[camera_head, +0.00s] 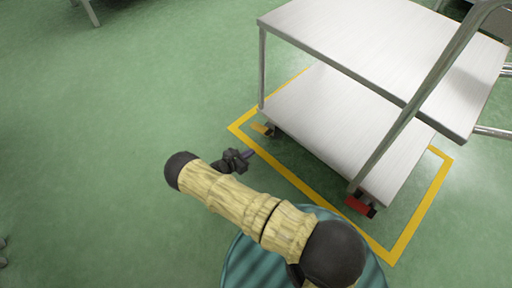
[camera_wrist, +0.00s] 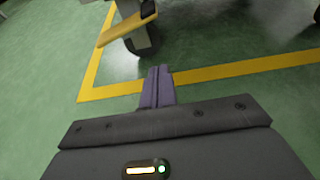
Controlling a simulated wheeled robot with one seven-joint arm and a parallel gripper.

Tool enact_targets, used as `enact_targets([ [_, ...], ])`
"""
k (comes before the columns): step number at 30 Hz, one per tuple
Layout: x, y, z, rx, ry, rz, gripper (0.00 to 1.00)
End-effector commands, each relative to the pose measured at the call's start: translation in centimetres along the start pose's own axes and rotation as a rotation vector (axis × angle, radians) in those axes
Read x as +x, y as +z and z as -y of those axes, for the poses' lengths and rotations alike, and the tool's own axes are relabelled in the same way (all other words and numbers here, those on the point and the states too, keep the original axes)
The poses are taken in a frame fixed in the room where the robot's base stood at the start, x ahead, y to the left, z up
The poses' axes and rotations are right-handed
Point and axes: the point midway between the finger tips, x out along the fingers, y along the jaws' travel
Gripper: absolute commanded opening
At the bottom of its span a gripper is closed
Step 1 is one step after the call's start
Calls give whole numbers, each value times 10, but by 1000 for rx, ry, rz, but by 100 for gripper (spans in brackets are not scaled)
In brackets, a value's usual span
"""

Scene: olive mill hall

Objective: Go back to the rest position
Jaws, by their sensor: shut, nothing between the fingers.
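My gripper (camera_head: 250,153) is at the end of my arm, low in front of the trolley, and points right towards its near left caster. In the wrist view its purple-grey fingers (camera_wrist: 158,87) are together, with nothing between them. The fingers appear over the green floor and the yellow floor line. No object of the task shows besides my own arm, which reaches forward and left across the lower middle of the head view.
A two-shelf metal trolley (camera_head: 335,120) stands at the right inside a yellow floor marking (camera_head: 295,179). Its caster (camera_wrist: 143,40) is just beyond my fingers in the wrist view. A red caster part (camera_head: 358,205) shows at its front.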

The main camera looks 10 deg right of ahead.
Motion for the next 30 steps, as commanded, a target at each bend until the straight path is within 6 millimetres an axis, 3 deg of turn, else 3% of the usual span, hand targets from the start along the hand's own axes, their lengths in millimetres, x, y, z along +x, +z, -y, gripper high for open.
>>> enact_targets([
  [20, -5, 2, 0, 7, -6, -3, 0],
  [26, -8, 38, 8, 110, -100, -64, 0],
  [30, -15, 81, 22, 258, -228, -152, 0],
])
